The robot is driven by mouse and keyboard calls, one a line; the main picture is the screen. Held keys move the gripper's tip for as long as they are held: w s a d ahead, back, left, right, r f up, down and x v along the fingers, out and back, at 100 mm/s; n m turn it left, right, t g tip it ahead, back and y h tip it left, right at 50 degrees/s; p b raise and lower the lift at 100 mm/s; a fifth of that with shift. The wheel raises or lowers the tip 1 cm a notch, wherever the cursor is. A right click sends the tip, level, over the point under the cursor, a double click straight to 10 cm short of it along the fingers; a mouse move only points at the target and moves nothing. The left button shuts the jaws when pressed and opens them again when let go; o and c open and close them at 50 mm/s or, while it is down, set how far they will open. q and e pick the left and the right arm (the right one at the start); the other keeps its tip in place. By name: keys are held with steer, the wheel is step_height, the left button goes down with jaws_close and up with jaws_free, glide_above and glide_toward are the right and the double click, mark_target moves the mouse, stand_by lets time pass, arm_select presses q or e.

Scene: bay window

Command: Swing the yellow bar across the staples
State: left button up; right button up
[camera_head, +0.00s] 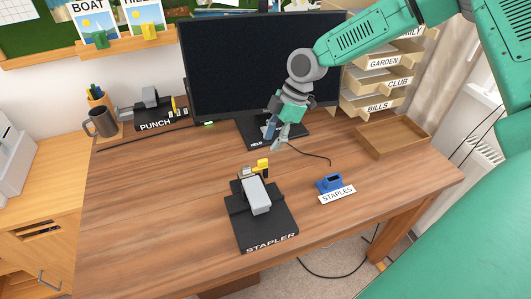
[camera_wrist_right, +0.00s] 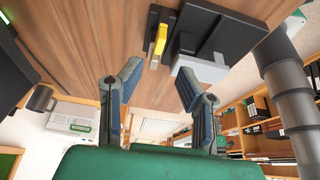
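The stapler (camera_head: 246,214) stands on the desk on a black base marked STAPLER, with a grey lever on top. The yellow bar (camera_head: 262,166) is at its far end, and it also shows in the wrist view (camera_wrist_right: 160,40) beside the black base (camera_wrist_right: 208,32). Staples inside the stapler cannot be made out. My right gripper (camera_head: 276,138) is above the desk, beyond the yellow bar and apart from it. In the wrist view its fingers (camera_wrist_right: 158,82) are spread with nothing between them. My left gripper is not in view.
A blue holder (camera_head: 330,182) with a STAPLES label sits right of the stapler. A wooden tray (camera_head: 393,139) lies at the right, below labelled shelves (camera_head: 378,82). The monitor (camera_head: 235,65) stands behind my gripper; the punch (camera_head: 152,108) and a mug (camera_head: 102,122) are at the left.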

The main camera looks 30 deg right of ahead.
steer(key=v, duration=0.3)
steer(key=shift+d+r, duration=0.1)
steer(key=shift+r, duration=0.15)
stand_by(0.4)
